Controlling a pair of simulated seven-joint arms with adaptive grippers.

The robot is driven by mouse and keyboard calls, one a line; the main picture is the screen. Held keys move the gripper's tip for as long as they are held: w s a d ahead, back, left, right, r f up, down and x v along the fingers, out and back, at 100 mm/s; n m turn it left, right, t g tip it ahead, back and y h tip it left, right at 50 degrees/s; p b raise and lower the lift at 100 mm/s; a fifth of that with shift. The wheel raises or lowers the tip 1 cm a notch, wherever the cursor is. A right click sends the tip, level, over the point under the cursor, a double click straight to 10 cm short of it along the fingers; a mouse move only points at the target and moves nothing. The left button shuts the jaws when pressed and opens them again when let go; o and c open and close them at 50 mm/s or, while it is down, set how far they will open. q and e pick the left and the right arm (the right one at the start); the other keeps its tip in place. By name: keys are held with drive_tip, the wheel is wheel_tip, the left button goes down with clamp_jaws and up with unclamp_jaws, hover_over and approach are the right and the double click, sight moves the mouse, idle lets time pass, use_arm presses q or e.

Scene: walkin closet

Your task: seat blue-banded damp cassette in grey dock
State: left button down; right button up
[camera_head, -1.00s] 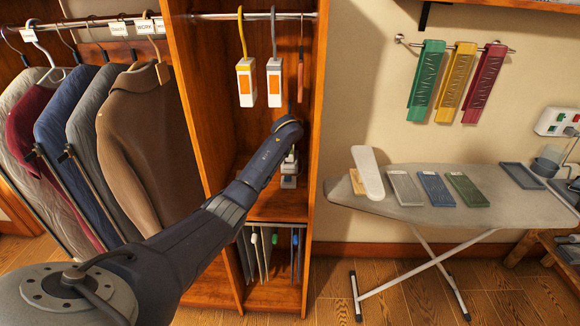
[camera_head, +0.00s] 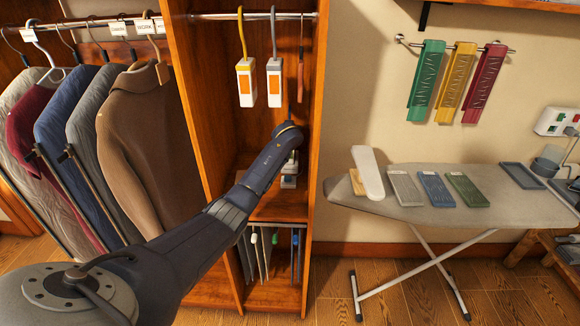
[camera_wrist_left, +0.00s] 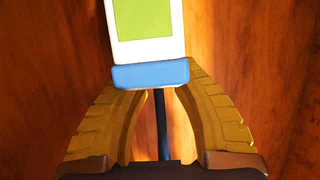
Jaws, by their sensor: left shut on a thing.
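In the left wrist view, a white cassette with a green panel and a blue band (camera_wrist_left: 150,74) stands between the yellow fingers of my left gripper (camera_wrist_left: 153,82). The fingers are shut on it at its blue band, and a dark blue stem runs down between them. In the head view my left arm reaches into the wooden cabinet; its wrist hides the fingers and most of the cassette. A small grey-and-white fixture (camera_head: 289,181) sits on the cabinet shelf below the wrist. It may be the grey dock, but it is partly hidden. My right gripper is out of view.
A yellow-banded cassette (camera_head: 246,82) and a grey-banded cassette (camera_head: 274,84), both with orange panels, hang from the cabinet rail (camera_head: 215,16). Cabinet walls (camera_head: 316,130) stand close on both sides. Coats (camera_head: 150,150) hang left; an ironing board (camera_head: 400,211) with pads stands right.

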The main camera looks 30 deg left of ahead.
use_arm(q)
drive_tip(key=shift+f, duration=0.9)
idle(0.3)
drive_tip(key=c, duration=0.9)
unclamp_jaws()
drive_tip(key=shift+c, duration=0.2)
